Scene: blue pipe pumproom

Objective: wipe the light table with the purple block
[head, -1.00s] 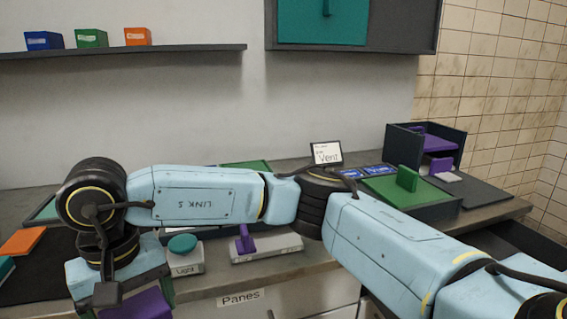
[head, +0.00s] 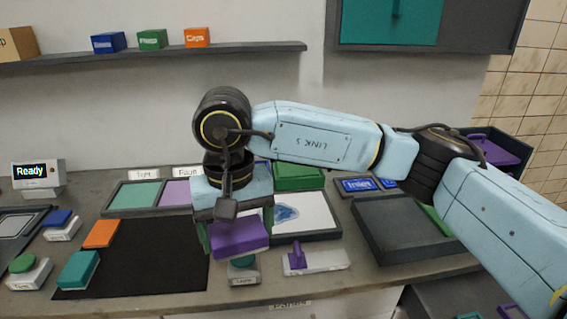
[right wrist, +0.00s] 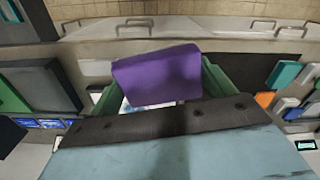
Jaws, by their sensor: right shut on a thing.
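My right gripper (head: 238,232) is shut on the purple block (head: 240,240), with a green finger on either side of it. The block also shows between the fingers in the right wrist view (right wrist: 158,75). The light table (head: 322,210) is a white panel in a dark frame with a blue smear (head: 286,212) on it. The block is at the light table's left side in the head view and hides part of it. I cannot tell whether the block touches the panel. My left gripper is not in view.
A black mat (head: 140,260) lies to the left, with an orange block (head: 101,234) and a teal block (head: 78,269). A teal button (head: 243,262) and a purple lever (head: 297,255) stand in front. A green box (head: 298,176) is behind. A dark tray (head: 400,228) is at right.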

